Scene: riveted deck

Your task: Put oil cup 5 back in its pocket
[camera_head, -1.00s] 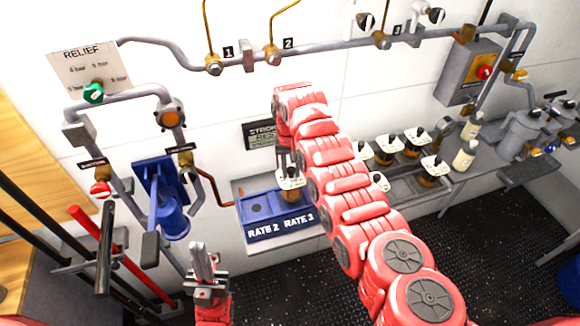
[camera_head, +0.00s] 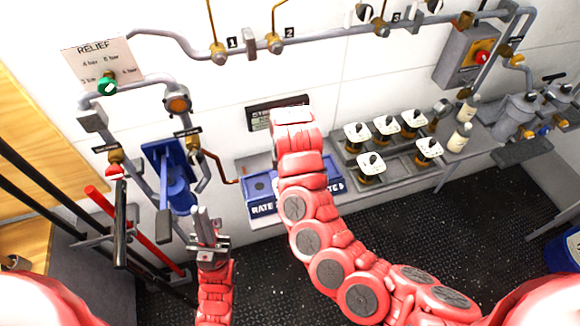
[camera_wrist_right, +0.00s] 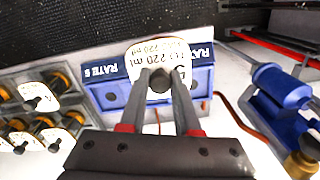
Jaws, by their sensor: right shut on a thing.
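The held oil cup (camera_wrist_right: 158,58) shows its white lid, printed 220 ml, in the right wrist view. My right gripper (camera_wrist_right: 160,82) is shut on the lid's dark knob. The cup is over the middle of the blue block (camera_wrist_right: 105,92); I cannot tell if it is raised or seated. In the head view my right arm hides this gripper and cup, and part of the blue block (camera_head: 258,208). Several other lidded cups stand in the grey rack (camera_head: 395,170) on the right. My left gripper (camera_head: 206,222) is upright, empty, its fingers close together.
A blue pump (camera_head: 172,185) and red and black levers (camera_head: 120,220) stand at the left. Pipes with valves run along the wall. White bottles (camera_head: 461,135) stand right of the rack. The dark floor (camera_head: 440,220) in front is clear.

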